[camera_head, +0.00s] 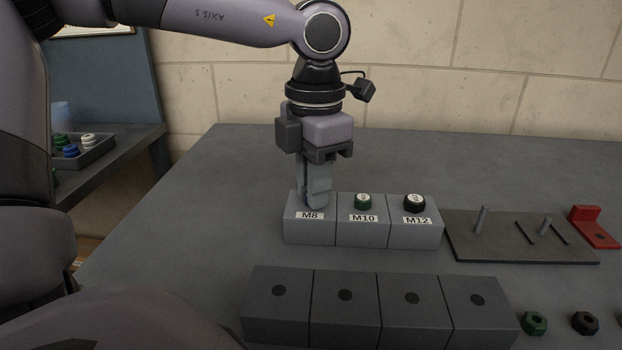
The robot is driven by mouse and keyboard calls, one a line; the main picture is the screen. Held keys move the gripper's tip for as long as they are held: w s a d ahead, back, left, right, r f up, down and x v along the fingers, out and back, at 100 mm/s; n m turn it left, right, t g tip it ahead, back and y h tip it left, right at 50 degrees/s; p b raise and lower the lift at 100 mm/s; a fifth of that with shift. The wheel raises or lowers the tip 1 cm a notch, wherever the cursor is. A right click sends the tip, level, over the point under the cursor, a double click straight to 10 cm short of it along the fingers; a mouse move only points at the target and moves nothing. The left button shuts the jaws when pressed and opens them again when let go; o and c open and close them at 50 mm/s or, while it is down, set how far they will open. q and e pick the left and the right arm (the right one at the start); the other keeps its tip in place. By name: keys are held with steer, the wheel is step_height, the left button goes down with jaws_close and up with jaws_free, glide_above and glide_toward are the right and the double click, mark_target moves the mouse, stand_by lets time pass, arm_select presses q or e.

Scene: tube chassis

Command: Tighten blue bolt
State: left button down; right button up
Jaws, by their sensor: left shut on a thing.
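My left gripper (316,200) points straight down over the block marked M8 (296,232). Its fingers are shut at the top of that block, on something they hide. No blue bolt shows on the M8 block; the fingers cover the spot. A black bolt (414,203) stands in the block marked M12 (414,235). My right gripper is not in view.
A row of grey blocks with dark holes (345,312) stands in front. At right are a dark plate with pegs (480,247), a red bracket (597,232), a green nut (534,323) and a black nut (585,323). At left, a tray (97,151) holds coloured bolts. The table (200,200) is clear left of the blocks.

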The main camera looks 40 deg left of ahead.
arm_select(q)
steer(key=c, duration=1.1)
jaws_free()
steer(key=shift+w+d, duration=0.2)
steer(key=shift+w, duration=0.05)
steer(key=shift+o, duration=0.5)
steer(key=shift+w+d, duration=0.1)
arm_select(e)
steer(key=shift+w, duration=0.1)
arm_select(q)
step_height(320, 180, up, 6)
steer(key=shift+f+p, duration=0.1)
steer(key=shift+p, duration=0.55)
steer(key=shift+r, duration=0.65)
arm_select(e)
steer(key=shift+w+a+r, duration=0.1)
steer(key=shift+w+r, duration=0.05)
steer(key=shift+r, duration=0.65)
